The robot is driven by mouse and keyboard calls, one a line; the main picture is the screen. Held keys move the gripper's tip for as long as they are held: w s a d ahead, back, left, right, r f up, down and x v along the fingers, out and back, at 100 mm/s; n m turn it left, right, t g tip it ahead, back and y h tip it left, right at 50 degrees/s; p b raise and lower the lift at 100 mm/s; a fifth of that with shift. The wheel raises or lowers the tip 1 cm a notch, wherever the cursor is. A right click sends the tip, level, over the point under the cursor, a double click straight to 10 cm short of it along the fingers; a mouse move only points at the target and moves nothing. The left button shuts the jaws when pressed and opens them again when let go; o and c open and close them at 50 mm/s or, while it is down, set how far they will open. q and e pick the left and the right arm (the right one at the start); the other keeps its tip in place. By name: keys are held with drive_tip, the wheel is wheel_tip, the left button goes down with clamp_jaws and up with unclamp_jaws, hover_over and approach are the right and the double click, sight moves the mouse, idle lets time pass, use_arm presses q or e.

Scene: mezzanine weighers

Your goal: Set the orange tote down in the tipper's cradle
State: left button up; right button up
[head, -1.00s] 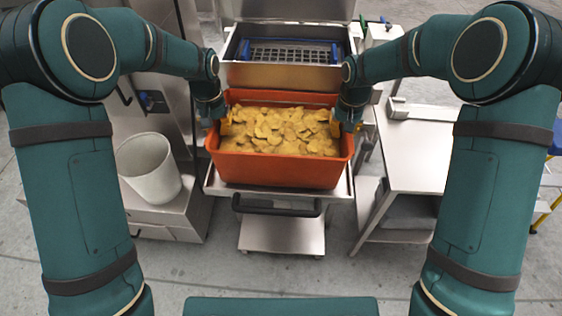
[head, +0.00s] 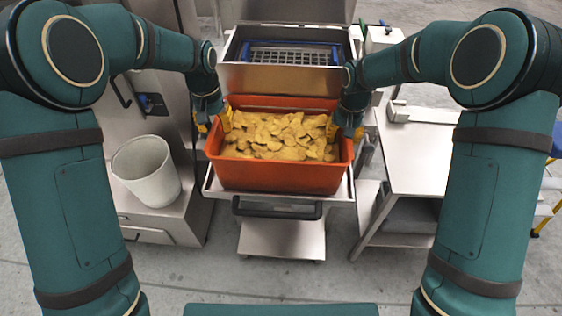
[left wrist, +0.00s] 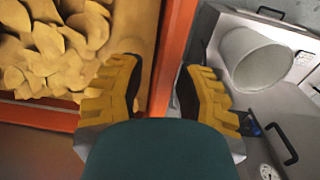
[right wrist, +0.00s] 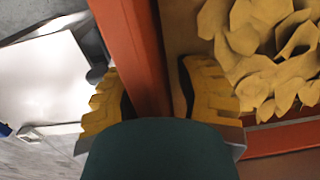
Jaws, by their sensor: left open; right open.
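The orange tote (head: 275,178), full of yellow chip-like pieces (head: 275,137), sits upright on a steel tray (head: 343,191) with a dark front handle (head: 277,209). I cannot tell for sure whether this tray is the tipper's cradle. My left gripper (head: 214,124) is open astride the tote's left wall, one finger inside and one outside; the left wrist view shows the wall (left wrist: 173,50) between the fingers. My right gripper (head: 345,131) is open astride the right wall in the same way; that wall (right wrist: 132,50) shows in the right wrist view. The tote's underside is hidden.
A steel bin with a blue-framed grid (head: 292,53) stands right behind the tote. A white bucket (head: 147,172) stands on a steel ledge to the left. A steel table (head: 418,158) is close on the right. Grey floor (head: 210,270) is clear in front.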

use_arm(q)
wheel_tip(320, 180, up, 9)
drive_tip(key=shift+a+f, duration=0.1)
drive_tip(key=shift+a, duration=0.05)
use_arm(e)
drive_tip(key=shift+r, duration=0.1)
drive_tip(key=r, duration=1.2)
drive_tip(key=shift+d, duration=0.25)
use_arm(q)
drive_tip(key=shift+s, duration=0.1)
use_arm(e)
drive_tip(key=shift+s+f, duration=0.1)
drive_tip(key=shift+f, duration=0.05)
